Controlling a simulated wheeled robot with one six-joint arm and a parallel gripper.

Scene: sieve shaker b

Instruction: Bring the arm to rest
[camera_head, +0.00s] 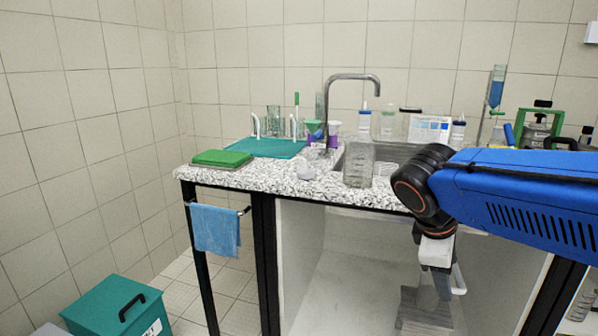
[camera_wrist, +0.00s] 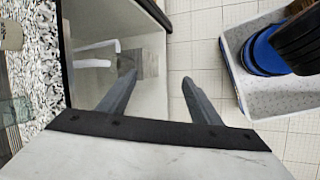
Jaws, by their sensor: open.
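My gripper (camera_head: 447,285) hangs pointing down below my blue arm at the right of the head view, in front of the open space under the bench. In the wrist view, its two grey fingers (camera_wrist: 158,80) stand apart with nothing between them, above the tiled floor near the bench edge. It is open and empty.
The speckled bench (camera_head: 265,178) holds a green pad (camera_head: 221,158), a teal mat (camera_head: 262,148), a tap (camera_head: 328,100), a clear container (camera_head: 358,167) and several bottles. A blue towel (camera_head: 215,229) hangs from its front rail. A teal bin (camera_head: 115,308) stands on the floor.

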